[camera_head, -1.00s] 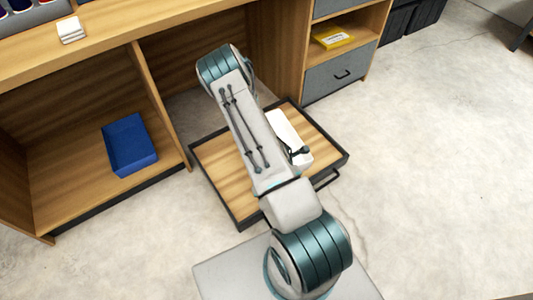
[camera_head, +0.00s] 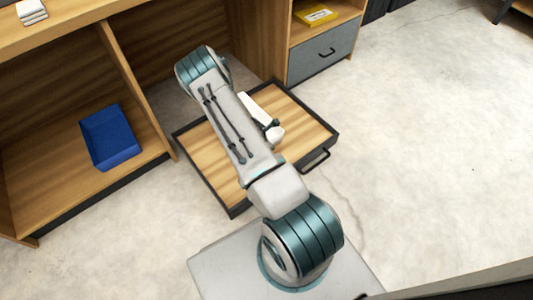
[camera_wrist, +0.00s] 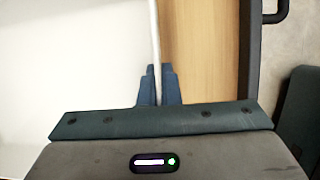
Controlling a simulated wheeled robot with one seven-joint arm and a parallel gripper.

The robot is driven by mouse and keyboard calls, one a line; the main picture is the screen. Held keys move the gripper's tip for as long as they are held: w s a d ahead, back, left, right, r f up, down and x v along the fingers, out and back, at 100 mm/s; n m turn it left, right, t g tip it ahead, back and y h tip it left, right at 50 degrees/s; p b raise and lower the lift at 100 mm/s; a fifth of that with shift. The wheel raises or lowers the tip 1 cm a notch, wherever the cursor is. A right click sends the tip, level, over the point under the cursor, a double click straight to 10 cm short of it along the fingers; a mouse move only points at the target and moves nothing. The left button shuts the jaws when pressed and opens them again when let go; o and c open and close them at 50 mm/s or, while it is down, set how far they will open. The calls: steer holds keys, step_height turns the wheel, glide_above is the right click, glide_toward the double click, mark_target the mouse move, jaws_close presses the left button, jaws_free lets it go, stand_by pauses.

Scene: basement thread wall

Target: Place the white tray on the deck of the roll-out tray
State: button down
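The white tray (camera_wrist: 75,70) fills the left of the wrist view. Its thin rim runs upright in the picture and passes between the two blue fingertips of my gripper (camera_wrist: 157,92), which are close together on it. The wooden deck of the roll-out tray (camera_wrist: 198,50) shows right of the rim, with its dark frame beyond. In the head view the deck (camera_head: 295,112) is pulled out, black-framed, with a front handle. My arm reaches over it and hides much of it. A white piece shows beside the arm; I cannot tell whether it is tray or arm. Contact with the deck is unclear.
A blue bin (camera_head: 110,138) sits on the low shelf at left. A grey drawer (camera_head: 323,52) stands behind the deck, with a yellow box (camera_head: 316,15) above it. Small white blocks (camera_head: 31,10) lie on the counter. The floor at right is clear.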

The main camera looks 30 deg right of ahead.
steer(key=shift+f+b, duration=0.65)
steer(key=shift+f, duration=1.25)
steer(key=c, duration=1.6)
jaws_free()
steer(key=shift+c, duration=0.2)
